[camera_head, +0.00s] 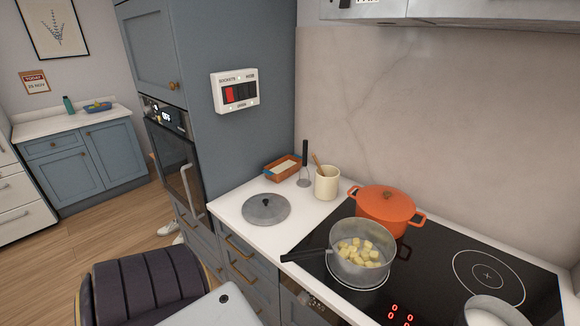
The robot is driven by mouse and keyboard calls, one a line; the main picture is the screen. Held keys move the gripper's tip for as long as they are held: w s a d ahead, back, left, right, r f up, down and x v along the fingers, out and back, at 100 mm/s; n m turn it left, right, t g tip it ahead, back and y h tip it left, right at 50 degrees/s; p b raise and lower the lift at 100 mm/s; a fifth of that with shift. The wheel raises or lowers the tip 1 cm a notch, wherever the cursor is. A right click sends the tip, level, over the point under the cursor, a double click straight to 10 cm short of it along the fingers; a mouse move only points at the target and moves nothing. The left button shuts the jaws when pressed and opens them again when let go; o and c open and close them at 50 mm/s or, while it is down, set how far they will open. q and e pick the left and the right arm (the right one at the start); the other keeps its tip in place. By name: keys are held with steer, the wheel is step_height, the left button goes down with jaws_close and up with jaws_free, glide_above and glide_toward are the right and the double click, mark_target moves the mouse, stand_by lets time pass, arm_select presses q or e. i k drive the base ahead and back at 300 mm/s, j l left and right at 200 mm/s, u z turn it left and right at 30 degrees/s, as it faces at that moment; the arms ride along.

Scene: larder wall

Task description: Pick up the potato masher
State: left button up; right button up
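The potato masher (305,157) stands upright on the white worktop, black handle up and metal head down. It is just left of a cream crock (327,183) and in front of the right end of an orange-brown dish (283,167). Its handle shows clear of other things. Neither my left nor my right gripper is in view.
A grey lid (266,209) lies on the worktop (233,220) in front of the masher. On the black hob (425,265) are an orange pot (386,207) and a saucepan (352,265) of pale cubes, its handle pointing left. A dark padded seat (145,284) stands below.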

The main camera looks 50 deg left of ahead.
mark_target(301, 182)
steer(key=j+u, duration=0.25)
steer(key=u, duration=0.2)
steer(key=j+u, duration=0.25)
steer(key=u, duration=0.15)
steer(key=j+u, duration=0.25)
steer(key=u, duration=0.2)
